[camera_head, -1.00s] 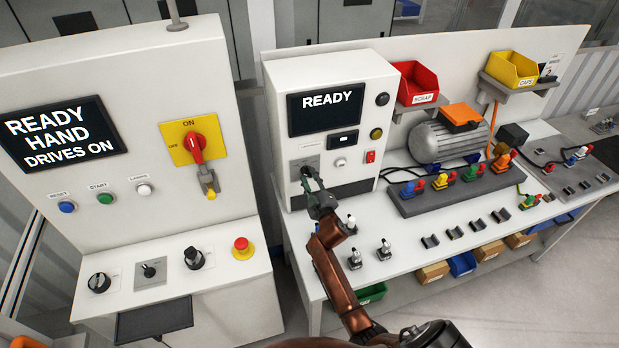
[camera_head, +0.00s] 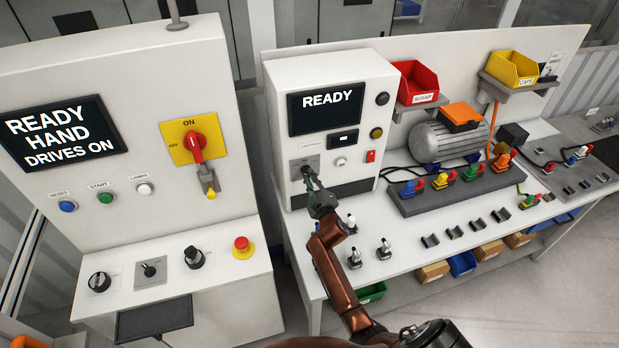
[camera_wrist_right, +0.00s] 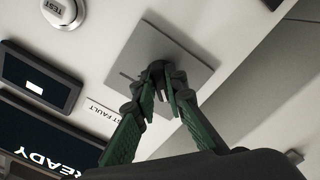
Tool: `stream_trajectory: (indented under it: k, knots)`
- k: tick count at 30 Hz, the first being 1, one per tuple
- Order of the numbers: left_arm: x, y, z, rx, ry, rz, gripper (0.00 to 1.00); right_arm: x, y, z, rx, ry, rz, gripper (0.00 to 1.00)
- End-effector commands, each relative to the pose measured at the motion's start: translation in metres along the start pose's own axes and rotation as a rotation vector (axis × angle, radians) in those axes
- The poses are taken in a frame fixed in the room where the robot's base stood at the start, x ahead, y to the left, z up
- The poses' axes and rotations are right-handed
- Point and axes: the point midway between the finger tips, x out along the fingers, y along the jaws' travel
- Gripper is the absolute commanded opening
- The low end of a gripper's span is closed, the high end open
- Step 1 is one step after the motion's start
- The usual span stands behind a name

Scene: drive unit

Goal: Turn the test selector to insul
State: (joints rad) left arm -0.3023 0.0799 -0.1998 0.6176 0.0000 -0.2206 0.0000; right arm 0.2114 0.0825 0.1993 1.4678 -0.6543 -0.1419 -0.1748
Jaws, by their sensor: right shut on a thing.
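The test selector is a small dark knob (camera_wrist_right: 156,67) on a square grey plate (camera_wrist_right: 190,62), on the front of the white tester (camera_head: 325,78). In the head view the plate (camera_head: 298,163) shows left of a white button, and the knob is mostly hidden by my gripper. My right gripper (camera_head: 308,173) reaches up to it from below. In the right wrist view its two green-padded fingers (camera_wrist_right: 160,84) are shut on the knob. The knob's exact pointing and the plate's markings cannot be read. The tester screen (camera_head: 326,107) reads READY. My left gripper is not in view.
White TEST button (camera_wrist_right: 62,12) sits near the selector. Upright small parts (camera_head: 384,249) stand on the bench close to my right arm. A motor (camera_head: 447,138) and connector block (camera_head: 455,187) are to the right. A control cabinet (camera_head: 130,190) stands left, across a gap.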

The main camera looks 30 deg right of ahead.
Motion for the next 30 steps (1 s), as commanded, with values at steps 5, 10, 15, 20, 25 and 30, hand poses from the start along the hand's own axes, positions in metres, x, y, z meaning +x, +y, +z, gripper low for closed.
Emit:
stream_trajectory:
  k: [5, 10, 15, 20, 25, 30]
  knots:
    - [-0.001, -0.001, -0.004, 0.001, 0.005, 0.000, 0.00, 0.000, 0.000, 0.000, 0.036, -0.001, 0.000, 0.00]
    - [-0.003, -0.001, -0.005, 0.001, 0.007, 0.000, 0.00, 0.000, 0.000, 0.000, 0.121, -0.001, 0.000, 0.00]
    - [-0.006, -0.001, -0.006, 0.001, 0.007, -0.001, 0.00, 0.000, -0.001, -0.001, 0.256, -0.001, 0.000, 0.00]
    - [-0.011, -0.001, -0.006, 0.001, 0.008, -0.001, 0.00, 0.000, -0.001, -0.001, 0.403, -0.001, 0.000, 0.00]
    - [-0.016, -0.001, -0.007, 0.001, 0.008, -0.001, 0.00, 0.000, -0.002, -0.002, 0.549, -0.001, -0.001, 0.00]
    - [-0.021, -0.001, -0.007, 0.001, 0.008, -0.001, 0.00, 0.000, -0.003, -0.002, 0.678, -0.002, 0.000, 0.00]
